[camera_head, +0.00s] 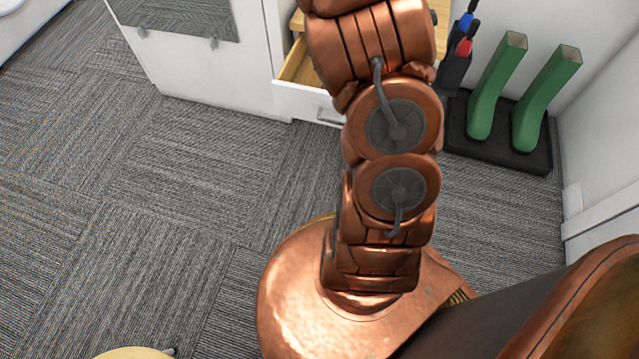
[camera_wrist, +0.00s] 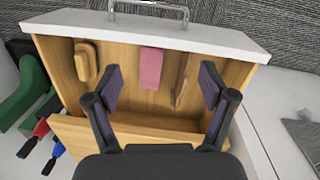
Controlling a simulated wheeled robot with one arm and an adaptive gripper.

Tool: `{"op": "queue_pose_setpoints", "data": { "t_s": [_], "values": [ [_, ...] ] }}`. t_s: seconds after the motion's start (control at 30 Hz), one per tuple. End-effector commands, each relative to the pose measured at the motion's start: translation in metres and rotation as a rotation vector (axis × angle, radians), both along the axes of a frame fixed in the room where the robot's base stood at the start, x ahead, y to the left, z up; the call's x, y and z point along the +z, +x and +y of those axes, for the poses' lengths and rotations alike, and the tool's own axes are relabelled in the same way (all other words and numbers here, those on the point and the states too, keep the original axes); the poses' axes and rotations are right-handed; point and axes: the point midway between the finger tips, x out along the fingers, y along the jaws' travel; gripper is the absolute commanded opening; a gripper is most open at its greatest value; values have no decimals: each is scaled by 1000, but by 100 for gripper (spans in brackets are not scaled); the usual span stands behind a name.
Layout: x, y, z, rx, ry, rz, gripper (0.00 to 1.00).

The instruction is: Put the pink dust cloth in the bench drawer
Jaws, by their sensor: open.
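The bench drawer (camera_head: 309,104) is pulled open at the top of the head view, partly hidden by my arm. In the wrist view the open drawer (camera_wrist: 150,24) shows its white front, metal handle and wooden interior. The pink dust cloth (camera_wrist: 151,68) lies inside the drawer near its front, as a small upright-looking rectangle in the picture. My gripper (camera_wrist: 161,80) is open and empty over the drawer, its two dark fingers apart on either side of the cloth in the picture. The gripper is hidden in the head view.
Two wooden items (camera_wrist: 85,60) (camera_wrist: 181,80) lie in the drawer, one on each side of the cloth. Green boots (camera_head: 493,90) stand on a black tray (camera_head: 498,155) right of the drawer. A white wall bounds the right side.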

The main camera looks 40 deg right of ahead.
Motion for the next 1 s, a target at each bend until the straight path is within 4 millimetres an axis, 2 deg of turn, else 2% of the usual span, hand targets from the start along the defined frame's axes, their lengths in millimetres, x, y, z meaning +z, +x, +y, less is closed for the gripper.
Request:
{"op": "queue_pose_setpoints", "data": {
  "t_s": [0.03, 0.2, 0.37, 0.6, 0.8, 1.0],
  "values": [
    [11, -7, 19, 28, 3, 7, 82],
    [36, -36, 73, 119, 24, 35, 82],
    [54, -71, 123, 219, 56, 62, 82],
    [71, -136, 192, 396, 111, 113, 82],
    [76, -196, 238, 573, 152, 153, 82],
    [75, -251, 264, 735, 182, 201, 82]
  ]
}}
